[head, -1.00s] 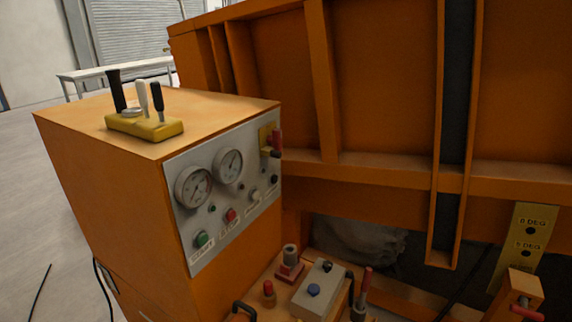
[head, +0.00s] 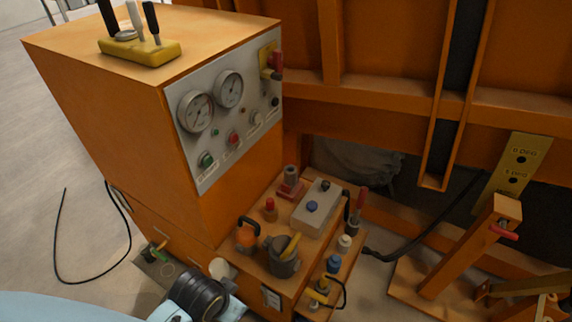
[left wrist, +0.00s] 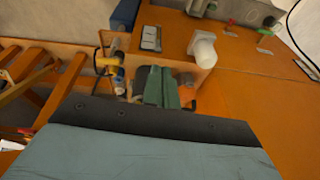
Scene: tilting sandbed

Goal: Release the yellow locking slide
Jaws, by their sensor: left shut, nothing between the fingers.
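A small yellow part (head: 320,296) sits on a fitting low on the orange unit's right side, beside a black cable loop; it looks like the locking slide, though its setting is too small to tell. A yellow part (left wrist: 108,63) also shows on a grey fitting in the left wrist view. My left gripper (left wrist: 162,88) is shut and empty, its green fingers just right of that fitting and apart from it. In the head view my left arm comes in at the bottom left and its fingertips are not clear. My right gripper is not in view.
The orange cabinet (head: 110,120) with gauges stands at left. A dark pot with a yellow handle (head: 289,248) and a grey box (head: 316,210) stand on the lower deck. Black cables lie on the floor.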

